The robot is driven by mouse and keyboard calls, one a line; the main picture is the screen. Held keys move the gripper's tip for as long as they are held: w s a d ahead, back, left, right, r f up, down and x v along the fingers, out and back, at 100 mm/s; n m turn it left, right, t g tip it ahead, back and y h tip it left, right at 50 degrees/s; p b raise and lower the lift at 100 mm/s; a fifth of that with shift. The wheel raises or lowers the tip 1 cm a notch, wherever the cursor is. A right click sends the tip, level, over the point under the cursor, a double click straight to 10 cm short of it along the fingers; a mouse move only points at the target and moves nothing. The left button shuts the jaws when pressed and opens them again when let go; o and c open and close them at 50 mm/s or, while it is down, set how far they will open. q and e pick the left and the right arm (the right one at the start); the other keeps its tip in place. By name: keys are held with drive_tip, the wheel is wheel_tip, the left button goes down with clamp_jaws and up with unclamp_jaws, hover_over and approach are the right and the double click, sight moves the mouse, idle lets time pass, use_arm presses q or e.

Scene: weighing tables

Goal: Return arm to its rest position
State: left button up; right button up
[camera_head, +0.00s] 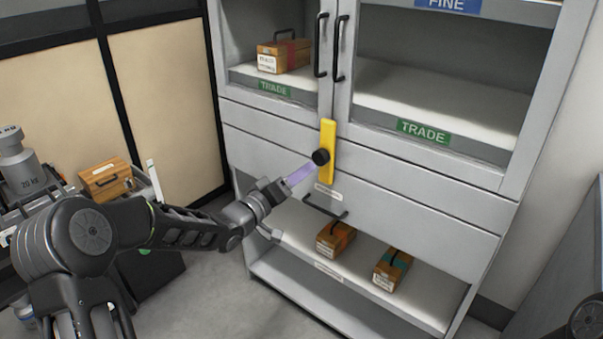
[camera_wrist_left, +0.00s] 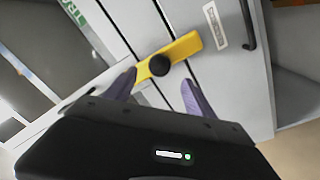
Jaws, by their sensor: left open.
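My left arm (camera_head: 180,230) reaches in from the left toward the grey cabinet. My left gripper (camera_head: 308,170) has purple fingers, which stand apart and empty in the left wrist view (camera_wrist_left: 158,80). Just beyond the fingertips is the black knob (camera_head: 320,157) of a yellow latch bar (camera_head: 328,135). The bar stands upright across the cabinet front, below the door handles. In the left wrist view the knob (camera_wrist_left: 160,65) sits in line with the gap between the fingers. I cannot tell whether a finger touches it. The right gripper does not show.
The cabinet (camera_head: 430,180) has glass doors above, with a wooden box (camera_head: 284,55) inside. At left are a 20 kg weight (camera_head: 22,170) and another wooden box (camera_head: 105,180).

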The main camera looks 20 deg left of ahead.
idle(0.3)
use_arm(q)
drive_tip(key=s+d+f+g+y+p, duration=0.15)
drive_tip(key=s+f, duration=0.25)
drive_tip(key=f, duration=0.4)
drive_tip(key=s+d+f+m+g+y, duration=0.1)
drive_tip(key=s+d+f+g, duration=0.2)
drive_tip(key=f, duration=0.6)
drive_tip(key=s+f+g+y, duration=0.1)
drive_tip(key=s+f+g, duration=0.2)
drive_tip(key=s+f, duration=0.35)
drive_tip(key=s+d+f+m+g+p, duration=0.1)
drive_tip(key=s+d+f+g, duration=0.3)
drive_tip(key=s, duration=1)
drive_tip(key=s+d+f+m+g+p, duration=0.1)
drive_tip(key=s+d+f+g+p, duration=0.2)
drive_tip(key=s, duration=1.1)
drive_tip(key=d+f+g, duration=0.2)
drive_tip(key=d+f, duration=0.2)
drive_tip(key=f, duration=0.1)
drive_tip(key=shift+s+d+f+h, duration=0.3)
drive_tip(key=shift+s+d+h, duration=0.05)
drive_tip(key=shift+s, duration=0.05)
